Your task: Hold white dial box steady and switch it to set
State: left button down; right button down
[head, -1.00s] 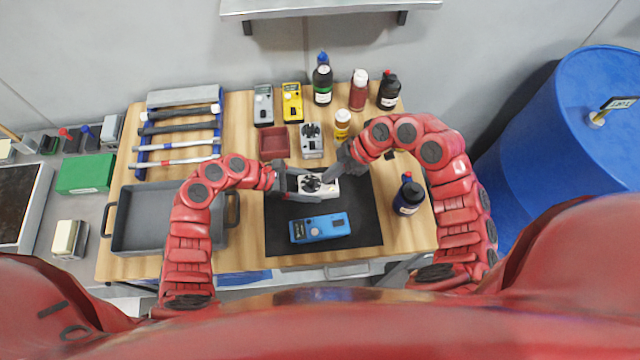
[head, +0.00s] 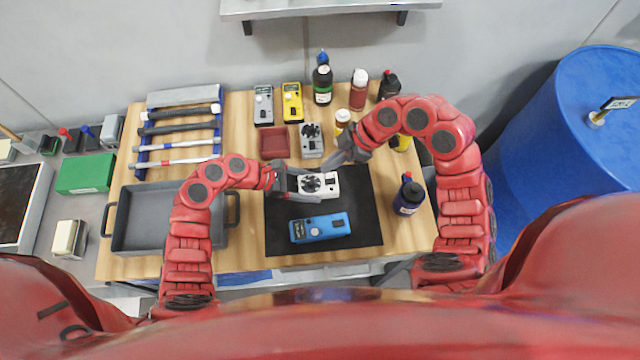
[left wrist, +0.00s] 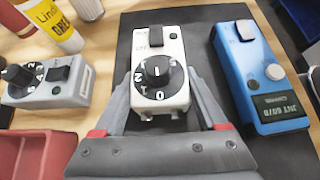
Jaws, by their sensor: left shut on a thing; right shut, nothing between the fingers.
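The white dial box (head: 330,183) lies on the black mat (head: 352,240), with a black dial on its top. It also shows in the left wrist view (left wrist: 173,98), where the dial is marked with numerals and a black switch sits at its far end. My left gripper (head: 296,185) is shut on the near end of the box, one finger on each side, as the left wrist view shows (left wrist: 160,112). My right gripper (head: 338,161) is shut and empty, just above and behind the box, apart from the dial. The setting of the switch is too small to read.
A blue meter (head: 320,228) lies on the mat in front of the box. Several bottles stand at the back, and a dark blue bottle (head: 408,198) is at the right.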

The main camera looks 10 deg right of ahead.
dwell(0.3)
pick_arm(q)
grip_release()
